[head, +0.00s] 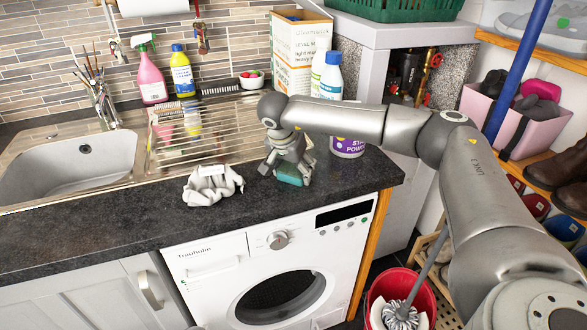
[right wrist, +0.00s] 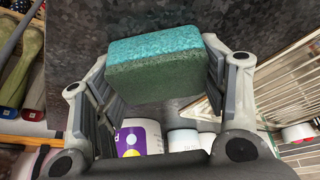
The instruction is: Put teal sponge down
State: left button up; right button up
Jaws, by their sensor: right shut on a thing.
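The teal sponge (head: 289,176) is between the fingers of my right gripper (head: 291,170), low over the dark worktop (head: 110,225) near its front edge, above the washing machine. In the right wrist view the sponge (right wrist: 155,65) shows a teal face and a darker green face, with a finger of the gripper (right wrist: 160,85) on each side. The gripper is shut on it. I cannot tell whether the sponge touches the worktop. My left gripper is not in view.
A crumpled white cloth (head: 212,185) lies left of my right gripper. Behind are a metal drainer (head: 190,150), a purple-labelled tub (head: 348,147), a white bottle (head: 331,78) and a tall box (head: 298,50). A sink (head: 70,165) is at left. The worktop's front left is bare.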

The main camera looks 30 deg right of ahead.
jog(key=o, duration=0.5)
jog(key=shift+s+f, duration=0.1)
jog(key=shift+f, duration=0.15)
jog(key=shift+c, duration=0.2)
jog(key=o, duration=0.3)
jog(key=shift+f, duration=0.15)
jog(key=shift+r, duration=0.6)
jog(key=v, duration=1.2)
jog(key=shift+w+b, duration=0.25)
jog(key=shift+b, duration=0.05)
